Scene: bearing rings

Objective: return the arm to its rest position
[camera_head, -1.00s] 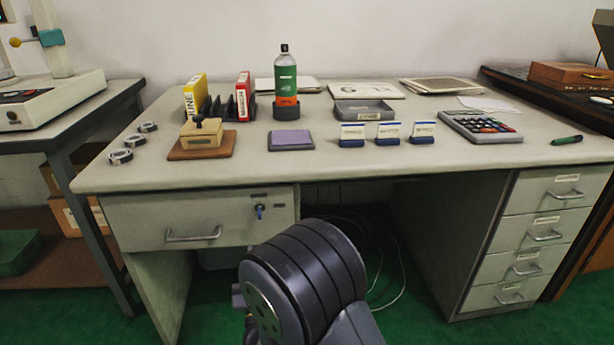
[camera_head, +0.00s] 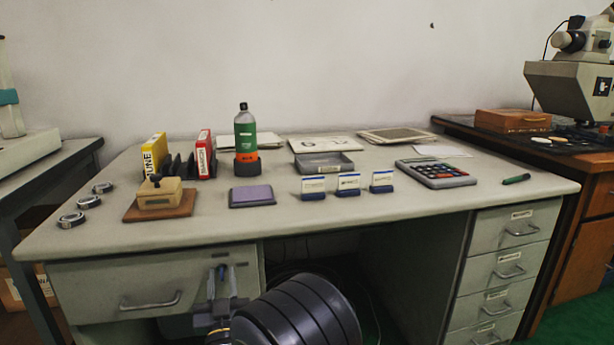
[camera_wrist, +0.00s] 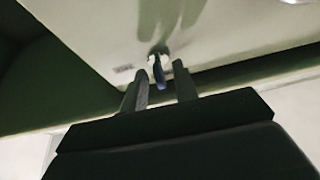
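My gripper (camera_wrist: 161,76) is open, its two fingers apart, with the small blue key (camera_wrist: 158,72) showing in the gap between them in the wrist view. The key sits in the lock of the desk's left drawer and does not appear gripped. In the head view my gripper (camera_head: 219,296) is in front of the right part of the drawer front (camera_head: 150,285), at the lock. My dark arm link (camera_head: 300,315) fills the bottom middle and hides part of the space under the desk.
The desk top (camera_head: 330,225) carries a stamp on a wooden base (camera_head: 160,205), a purple pad (camera_head: 252,195), several metal rings (camera_head: 72,220), a green bottle (camera_head: 245,130), a tray (camera_head: 325,166) and a calculator (camera_head: 437,174). A microscope (camera_head: 575,85) stands at right.

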